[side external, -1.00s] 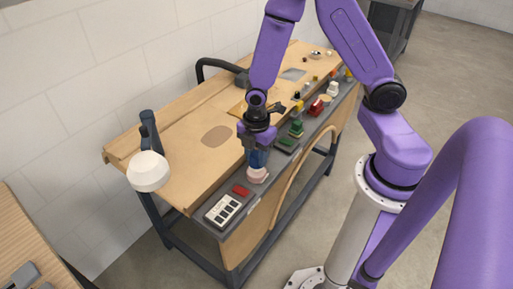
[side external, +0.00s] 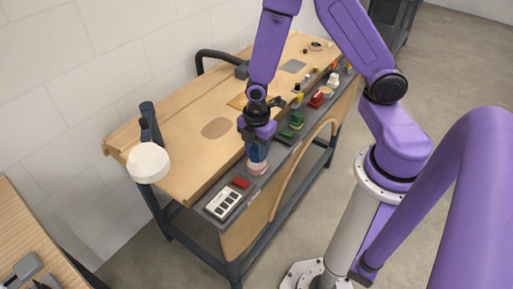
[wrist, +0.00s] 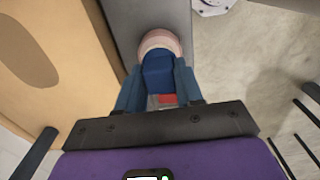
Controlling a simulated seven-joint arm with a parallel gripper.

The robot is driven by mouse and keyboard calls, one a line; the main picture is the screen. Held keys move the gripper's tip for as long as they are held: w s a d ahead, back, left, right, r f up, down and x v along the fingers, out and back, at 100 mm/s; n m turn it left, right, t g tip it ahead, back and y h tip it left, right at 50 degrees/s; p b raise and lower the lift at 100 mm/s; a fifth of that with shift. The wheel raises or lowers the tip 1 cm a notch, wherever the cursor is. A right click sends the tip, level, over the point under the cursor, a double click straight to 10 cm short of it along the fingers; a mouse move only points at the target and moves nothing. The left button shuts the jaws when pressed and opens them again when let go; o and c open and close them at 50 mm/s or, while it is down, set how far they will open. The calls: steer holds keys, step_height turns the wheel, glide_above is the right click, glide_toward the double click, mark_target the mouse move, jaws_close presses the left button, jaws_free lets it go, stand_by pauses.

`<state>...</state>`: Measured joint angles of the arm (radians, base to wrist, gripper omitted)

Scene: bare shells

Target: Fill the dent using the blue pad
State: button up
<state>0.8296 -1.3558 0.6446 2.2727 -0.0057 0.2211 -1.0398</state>
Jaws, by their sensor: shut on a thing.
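My gripper (side external: 257,148) is over the grey strip along the bench's front edge. It is shut on the blue pad (wrist: 158,72), which also shows in the side view (side external: 257,153). A pale pink round piece (wrist: 158,41) is at the pad's lower end, low over the strip; I cannot tell if it touches the strip. A brown oval patch, which looks like the dent (side external: 216,128), lies in the wooden top to the left of my gripper. The patch is partly in the wrist view (wrist: 28,55).
A red block (side external: 240,183) and a white panel with dark squares (side external: 223,203) lie on the strip near its front end. Green, red and yellow pieces (side external: 291,133) line the strip behind my gripper. A white round lamp head (side external: 148,163) hangs at the left.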

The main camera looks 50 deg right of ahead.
mark_target(256, 148)
steer(key=shift+f, duration=0.6)
stand_by(1.3)
steer(key=shift+r, duration=3.55)
